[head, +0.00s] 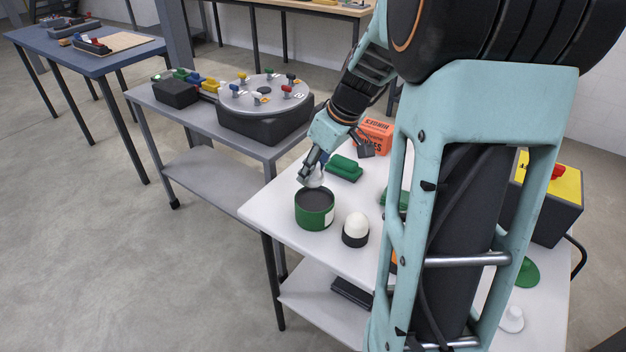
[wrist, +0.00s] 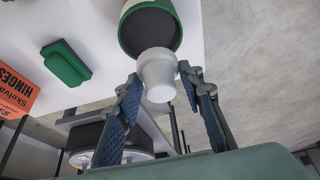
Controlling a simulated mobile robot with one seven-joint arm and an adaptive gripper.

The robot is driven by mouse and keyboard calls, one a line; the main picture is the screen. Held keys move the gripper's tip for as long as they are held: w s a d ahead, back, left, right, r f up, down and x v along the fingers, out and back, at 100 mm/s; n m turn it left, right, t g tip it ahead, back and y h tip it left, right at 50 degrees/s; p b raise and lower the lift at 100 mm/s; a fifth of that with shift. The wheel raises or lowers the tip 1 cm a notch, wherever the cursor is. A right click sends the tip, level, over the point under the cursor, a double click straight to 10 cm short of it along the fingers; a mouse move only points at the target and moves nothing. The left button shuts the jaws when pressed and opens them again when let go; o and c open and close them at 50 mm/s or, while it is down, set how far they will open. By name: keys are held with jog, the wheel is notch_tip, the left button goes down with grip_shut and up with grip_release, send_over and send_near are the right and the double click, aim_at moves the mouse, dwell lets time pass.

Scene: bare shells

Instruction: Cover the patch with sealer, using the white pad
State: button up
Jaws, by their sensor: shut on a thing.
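My gripper (head: 309,176) is shut on a white pad (wrist: 158,76), a pale round piece with a stepped body. In the wrist view it sits between the two fingertips (wrist: 162,82). In the head view the pad (head: 316,181) is partly hidden by the fingers, at the far rim of a green tin (head: 315,216). The tin is open on top with a dark inside, and it also shows in the wrist view (wrist: 176,12). I cannot tell whether pad and tin touch. I cannot make out the patch; my arm hides much of the table.
On the white table (head: 275,213) are a white-domed black pot (head: 356,228), a green block (head: 344,168) and an orange hinges box (head: 376,134). A yellow-topped box (head: 565,187) stands right. A grey bench (head: 208,112) holding a round turntable (head: 264,91) is at left.

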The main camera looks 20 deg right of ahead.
jog(key=shift+w+d+f, duration=0.1)
jog(key=shift+d+f, duration=0.1)
jog(key=shift+f+b, duration=1.9)
jog(key=shift+f, duration=0.95)
jog(key=shift+f+b, duration=0.6)
jog(key=shift+b, duration=0.15)
dwell(0.4)
jog(key=shift+r+p, duration=2.05)
jog(key=shift+r, duration=1.55)
